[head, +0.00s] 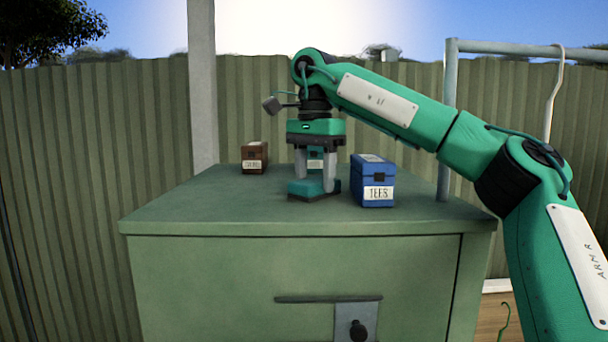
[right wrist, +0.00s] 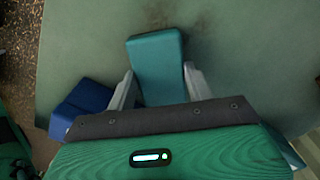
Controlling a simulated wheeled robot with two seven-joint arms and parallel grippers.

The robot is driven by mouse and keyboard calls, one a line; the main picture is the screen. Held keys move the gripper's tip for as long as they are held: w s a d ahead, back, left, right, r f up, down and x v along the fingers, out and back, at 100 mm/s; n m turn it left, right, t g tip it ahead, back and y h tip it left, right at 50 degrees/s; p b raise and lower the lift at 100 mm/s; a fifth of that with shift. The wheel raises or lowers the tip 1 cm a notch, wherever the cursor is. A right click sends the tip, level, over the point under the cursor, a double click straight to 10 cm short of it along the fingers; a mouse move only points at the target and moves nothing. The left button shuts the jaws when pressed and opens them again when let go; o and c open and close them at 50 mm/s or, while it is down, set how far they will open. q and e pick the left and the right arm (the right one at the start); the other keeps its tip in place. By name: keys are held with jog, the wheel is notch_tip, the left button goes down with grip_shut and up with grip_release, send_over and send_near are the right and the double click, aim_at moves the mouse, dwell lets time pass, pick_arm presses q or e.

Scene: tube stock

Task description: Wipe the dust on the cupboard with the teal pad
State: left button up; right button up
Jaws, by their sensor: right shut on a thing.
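The teal pad (head: 302,188) has a dark underside and is low over the green cupboard's top (head: 230,205), seemingly resting on it. My right gripper (head: 315,182) points straight down and is shut on the pad. In the right wrist view the pad (right wrist: 157,62) sits between the two pale fingers of the gripper (right wrist: 160,84). A faint dark smudge of dust (right wrist: 203,20) shows on the cupboard top just beyond the pad there. In the head view I cannot make out the dust. My left gripper is not in view.
A blue labelled box (head: 373,182) stands close to the right of the pad. A brown box (head: 255,157) stands at the back left, and a teal box (head: 316,158) behind the gripper. A metal rail (head: 448,120) rises at the right. The cupboard top's front left is clear.

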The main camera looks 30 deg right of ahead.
aim_at(296, 183)
jog(key=shift+s+a, duration=0.5)
jog(key=shift+a, duration=0.05)
jog(key=shift+s+a, duration=0.3)
jog(key=shift+s, duration=0.3)
jog(key=shift+w+a+f, duration=0.1)
jog(key=shift+w+a, duration=0.65)
jog(key=shift+a, duration=0.4)
jog(key=shift+w+a+r, duration=0.1)
jog(key=shift+w+a, duration=0.65)
jog(key=shift+a, duration=0.45)
jog(key=shift+w+a+f, duration=0.1)
jog(key=shift+w+a, duration=0.65)
jog(key=shift+a, duration=0.4)
jog(key=shift+s+d, duration=0.45)
jog(key=shift+d, duration=0.25)
jog(key=shift+s+d, duration=0.4)
jog(key=shift+d, duration=0.35)
jog(key=shift+s+d, duration=0.45)
jog(key=shift+d, duration=0.25)
jog(key=shift+s+d, duration=0.5)
jog(key=shift+d, duration=0.2)
jog(key=shift+s+d, duration=0.5)
jog(key=shift+d, duration=0.2)
